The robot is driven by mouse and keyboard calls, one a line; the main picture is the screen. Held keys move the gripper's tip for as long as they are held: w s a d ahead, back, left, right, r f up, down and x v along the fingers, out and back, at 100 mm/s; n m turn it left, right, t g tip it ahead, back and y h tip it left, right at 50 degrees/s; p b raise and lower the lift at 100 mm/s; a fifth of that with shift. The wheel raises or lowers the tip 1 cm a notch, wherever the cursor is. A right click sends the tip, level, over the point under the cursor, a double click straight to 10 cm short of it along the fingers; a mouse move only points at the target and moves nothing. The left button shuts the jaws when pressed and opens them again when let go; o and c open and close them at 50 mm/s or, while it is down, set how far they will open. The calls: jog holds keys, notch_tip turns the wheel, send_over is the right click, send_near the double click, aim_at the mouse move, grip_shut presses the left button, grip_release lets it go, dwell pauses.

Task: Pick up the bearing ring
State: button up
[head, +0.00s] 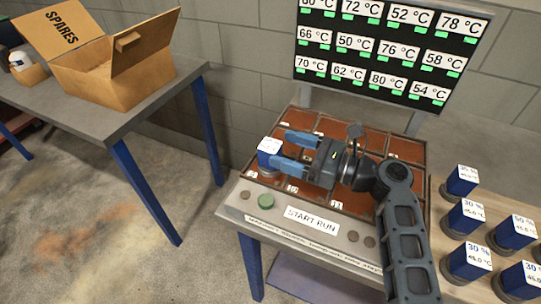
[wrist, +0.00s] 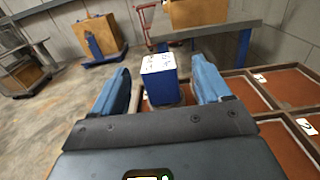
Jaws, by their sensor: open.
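I cannot make out a bearing ring in either view. My gripper (head: 284,151) is open above the left part of the tiled bench, its blue fingers pointing left in the head view. A blue block with a white labelled top (head: 269,158) stands at the fingertips, on a dark round base. In the wrist view the block (wrist: 161,86) shows between the two open fingers (wrist: 160,80), with a visible gap to each side. Its lower part is partly hidden by my gripper.
Several similar blue blocks (head: 467,217) stand on the right. An open SPARES box (head: 150,60) sits on the left table (head: 102,118). A temperature display (head: 385,45) stands behind.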

aim_at(263, 142)
jog(key=b+x, duration=0.1)
jog(key=x, duration=0.2)
jog(key=b+x, duration=0.2)
jog(key=shift+a+f, duration=0.2)
jog(key=shift+a, duration=0.2)
jog(key=shift+w+a+r, duration=0.2)
jog(key=shift+a, duration=0.1)
jog(key=shift+c, duration=0.3)
grip_shut()
